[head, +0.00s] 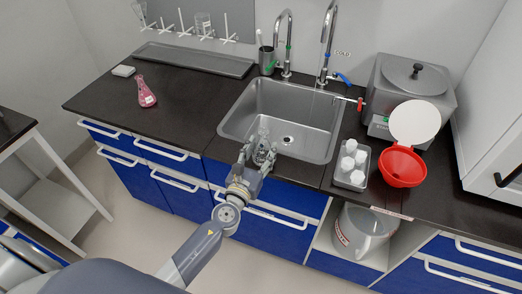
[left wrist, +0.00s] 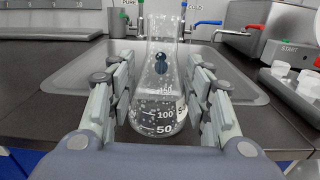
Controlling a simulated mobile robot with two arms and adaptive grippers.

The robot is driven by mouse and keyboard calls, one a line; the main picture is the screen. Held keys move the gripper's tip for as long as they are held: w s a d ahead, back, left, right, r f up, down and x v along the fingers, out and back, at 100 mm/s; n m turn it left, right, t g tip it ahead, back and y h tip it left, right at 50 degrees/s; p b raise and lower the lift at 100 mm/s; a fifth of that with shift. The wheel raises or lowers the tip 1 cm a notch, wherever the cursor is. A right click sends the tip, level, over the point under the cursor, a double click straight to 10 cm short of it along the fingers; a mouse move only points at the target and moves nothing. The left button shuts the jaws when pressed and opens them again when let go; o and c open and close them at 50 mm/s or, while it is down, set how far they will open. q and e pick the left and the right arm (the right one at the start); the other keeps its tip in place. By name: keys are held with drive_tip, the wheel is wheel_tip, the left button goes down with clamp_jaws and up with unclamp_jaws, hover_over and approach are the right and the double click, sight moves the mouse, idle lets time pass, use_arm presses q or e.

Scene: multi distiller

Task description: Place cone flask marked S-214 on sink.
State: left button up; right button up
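A clear cone flask (left wrist: 158,100) with volume marks and clear liquid stands upright between the fingers of my left gripper (left wrist: 160,98) in the left wrist view. The fingers close in on both sides of its lower body. In the head view the left gripper (head: 258,158) and the flask (head: 263,150) are at the front edge of the steel sink (head: 250,108). I cannot read any S-214 mark on this flask. My right gripper is not in view.
A pink cone flask (head: 147,95) with a white label stands on the left counter. Taps (head: 323,70) rise behind the sink. Right of it are a tray of white bottles (head: 350,165), a red funnel (head: 402,168) and a steel device (head: 412,90). The sink basin looks empty.

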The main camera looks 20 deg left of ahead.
use_arm(q)
drive_tip(key=o, duration=0.3)
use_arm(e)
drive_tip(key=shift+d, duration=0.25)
